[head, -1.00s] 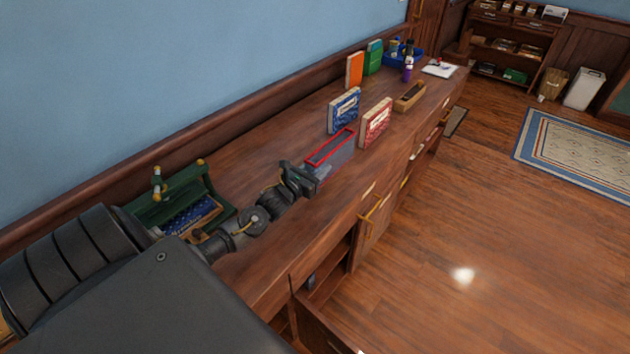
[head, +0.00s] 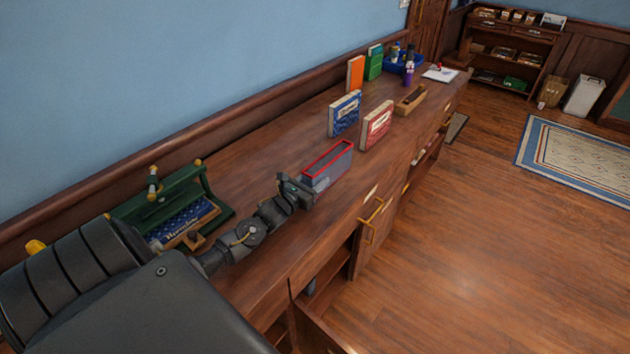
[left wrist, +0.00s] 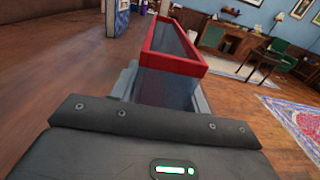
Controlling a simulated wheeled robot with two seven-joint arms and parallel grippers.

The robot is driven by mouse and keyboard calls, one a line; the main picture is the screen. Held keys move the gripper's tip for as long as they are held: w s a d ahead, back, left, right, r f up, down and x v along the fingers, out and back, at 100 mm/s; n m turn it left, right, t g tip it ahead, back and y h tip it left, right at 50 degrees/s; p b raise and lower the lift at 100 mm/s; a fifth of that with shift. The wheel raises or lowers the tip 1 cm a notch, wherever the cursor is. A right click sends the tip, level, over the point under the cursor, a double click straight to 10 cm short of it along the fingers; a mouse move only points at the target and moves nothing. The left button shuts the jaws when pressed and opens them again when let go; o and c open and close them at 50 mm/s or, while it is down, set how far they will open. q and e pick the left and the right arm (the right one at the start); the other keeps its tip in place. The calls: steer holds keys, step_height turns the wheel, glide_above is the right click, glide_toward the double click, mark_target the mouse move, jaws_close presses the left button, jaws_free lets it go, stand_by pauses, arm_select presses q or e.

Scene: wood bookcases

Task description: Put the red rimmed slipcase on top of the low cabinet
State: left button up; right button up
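The red rimmed slipcase (head: 330,168) is a grey, open-topped box with a red rim, upright above the top of the long wooden low cabinet (head: 262,165). Whether its base touches the wood is hard to tell. My left gripper (head: 300,188) is at its near end. In the left wrist view the slipcase (left wrist: 170,88) sits between the two grey fingers (left wrist: 163,95), which appear to press on its sides. My right gripper is in neither view.
A blue book (head: 344,114) and a red book (head: 376,125) stand just beyond the slipcase. A wooden tray (head: 410,100), orange book (head: 355,73) and green book (head: 374,62) are farther back. A green rack (head: 175,205) stands near my arm. Bare wood lies around the slipcase.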

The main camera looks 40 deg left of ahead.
arm_select(q)
steer(key=shift+o, duration=1.4)
steer(key=shift+r, duration=0.15)
steer(key=shift+s+r+p, duration=0.1)
steer(key=shift+s+p, duration=0.15)
steer(key=shift+p, duration=0.15)
steer(key=s+p, duration=0.4)
steer(key=s, duration=0.6)
steer(key=shift+s+d, duration=0.15)
steer(key=shift+s, duration=0.65)
